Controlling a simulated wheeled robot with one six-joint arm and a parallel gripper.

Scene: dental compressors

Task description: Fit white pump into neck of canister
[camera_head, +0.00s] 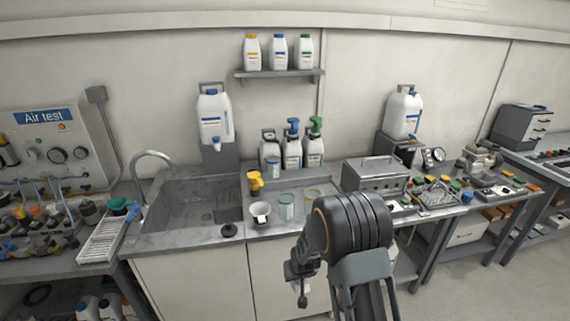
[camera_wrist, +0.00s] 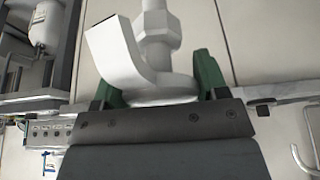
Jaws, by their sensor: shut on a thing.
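In the head view my gripper (camera_head: 302,270) is a dark shape in front of the counter; I cannot make out the pump there. Three white canisters stand behind the counter by the wall. The left canister (camera_head: 268,150) shows no coloured pump on top. The middle canister (camera_head: 291,152) has a blue pump and the right canister (camera_head: 314,152) a green pump.
A yellow pump (camera_head: 254,184) stands on the counter beside the sink (camera_head: 180,212). A white cup (camera_head: 261,212) and clear beakers (camera_head: 286,206) stand in front of the canisters. A metal box (camera_head: 374,178) is to their right. A wall shelf (camera_head: 280,75) hangs above.

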